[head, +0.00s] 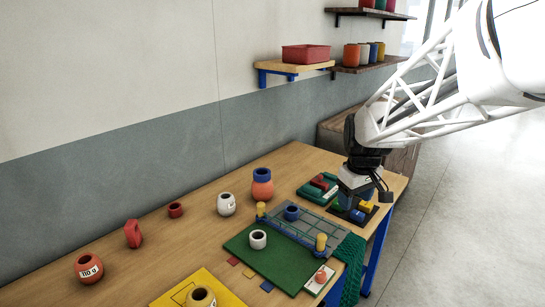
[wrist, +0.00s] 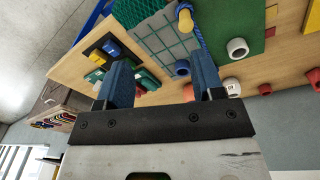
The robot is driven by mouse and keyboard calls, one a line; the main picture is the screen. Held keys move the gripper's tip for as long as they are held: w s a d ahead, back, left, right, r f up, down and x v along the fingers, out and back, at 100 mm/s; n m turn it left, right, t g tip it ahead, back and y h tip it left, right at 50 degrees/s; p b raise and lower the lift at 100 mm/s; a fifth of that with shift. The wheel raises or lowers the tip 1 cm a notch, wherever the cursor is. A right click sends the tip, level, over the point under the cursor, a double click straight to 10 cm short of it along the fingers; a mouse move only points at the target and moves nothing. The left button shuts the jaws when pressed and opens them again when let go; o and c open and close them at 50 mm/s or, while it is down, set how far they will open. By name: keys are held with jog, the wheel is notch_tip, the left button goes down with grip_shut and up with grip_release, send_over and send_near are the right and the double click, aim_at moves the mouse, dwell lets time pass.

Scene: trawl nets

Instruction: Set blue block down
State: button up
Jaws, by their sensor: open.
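A blue block (head: 357,215) sits in a small dark tray (head: 371,217) at the right end of the table, beside a yellow block (head: 366,206). In the wrist view the blue block (wrist: 111,48) shows in the dark tray, left of my fingers. My gripper (head: 350,201) is just above the tray's left side in the head view. In the wrist view my gripper (wrist: 161,60) has its two blue fingers wide apart with nothing held between them. My gripper hides part of the tray in the head view.
A green tray (head: 308,192) with red pieces lies left of the dark tray. A green mat (head: 268,262) with a netted grey panel, posts and cups (head: 258,239) lies nearer. Pots and a red holder (head: 133,234) stand farther left. The table's right edge is close.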

jog(key=w+d+f+n, duration=0.1)
jog(key=w+d+f, duration=0.2)
jog(key=w, duration=0.3)
jog(key=w+d+f+n, duration=0.1)
jog(key=w+d+f, duration=0.2)
jog(key=w, duration=0.3)
jog(key=n+g, duration=0.1)
jog(key=n, duration=0.2)
send_over(359, 213)
notch_tip(359, 213, down, 9)
jog(key=shift+s+f, duration=0.15)
jog(key=shift+f, duration=0.2)
jog(key=shift+f, duration=1.25)
jog(key=shift+f, duration=2.65)
